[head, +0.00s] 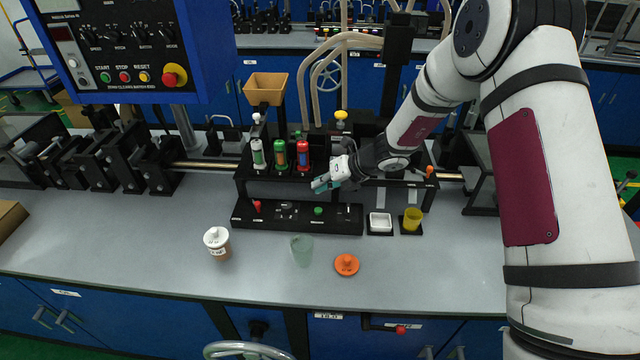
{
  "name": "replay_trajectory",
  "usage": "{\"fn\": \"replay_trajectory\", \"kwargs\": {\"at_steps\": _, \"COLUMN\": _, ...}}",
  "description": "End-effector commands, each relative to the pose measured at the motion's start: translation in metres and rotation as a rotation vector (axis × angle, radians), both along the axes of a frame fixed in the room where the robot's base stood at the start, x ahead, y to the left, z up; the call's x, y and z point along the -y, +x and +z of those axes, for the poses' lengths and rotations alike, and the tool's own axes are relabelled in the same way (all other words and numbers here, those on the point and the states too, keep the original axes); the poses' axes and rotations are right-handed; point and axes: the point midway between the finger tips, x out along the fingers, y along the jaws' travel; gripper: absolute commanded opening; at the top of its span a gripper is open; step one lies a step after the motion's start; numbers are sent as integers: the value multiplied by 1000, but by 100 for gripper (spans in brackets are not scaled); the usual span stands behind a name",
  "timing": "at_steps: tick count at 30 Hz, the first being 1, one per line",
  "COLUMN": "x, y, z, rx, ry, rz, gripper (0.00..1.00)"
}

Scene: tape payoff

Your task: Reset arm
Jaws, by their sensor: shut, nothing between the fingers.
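My arm reaches in from the right side of the head view. My gripper (321,185) is above the front edge of the black rack (255,187), pointing left. Its fingers are shut with nothing held. It is in front of and to the right of several small bottles, among them a red one (303,155), a green one (280,155) and a white-capped one (257,148), and apart from them. The exact gap between gripper and rack cannot be told from this view.
A white-lidded cup (217,242), a translucent green cup (302,250) and an orange lid (346,264) stand on the grey bench (120,240). A white dish (380,223) and yellow cup (411,219) sit right. A control panel (125,45) hangs upper left. The bench's left front is clear.

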Motion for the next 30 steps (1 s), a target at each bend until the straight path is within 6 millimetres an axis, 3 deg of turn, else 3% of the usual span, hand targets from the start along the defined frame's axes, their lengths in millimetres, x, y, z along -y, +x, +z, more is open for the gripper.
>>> {"fn": "replay_trajectory", "kwargs": {"at_steps": 4, "x": 0, "y": 0, "z": 1, "rx": 3, "ry": -2, "rz": 3, "gripper": 0}}
{"fn": "replay_trajectory", "kwargs": {"at_steps": 7, "x": 1, "y": -2, "z": 14, "rx": 39, "ry": -18, "rz": 45, "gripper": 0}}
{"fn": "replay_trajectory", "kwargs": {"at_steps": 11, "x": 5, "y": -13, "z": 56, "rx": 164, "ry": -82, "rz": 191, "gripper": 0}}
{"fn": "replay_trajectory", "kwargs": {"at_steps": 14, "x": 11, "y": -29, "z": 98, "rx": 300, "ry": -160, "rz": 358, "gripper": 0}}
{"fn": "replay_trajectory", "kwargs": {"at_steps": 21, "x": 34, "y": -85, "z": 184, "rx": 609, "ry": -376, "rz": 771, "gripper": 0}}
{"fn": "replay_trajectory", "kwargs": {"at_steps": 30, "x": 77, "y": -172, "z": 256, "rx": 912, "ry": -675, "rz": 1283, "gripper": 0}}
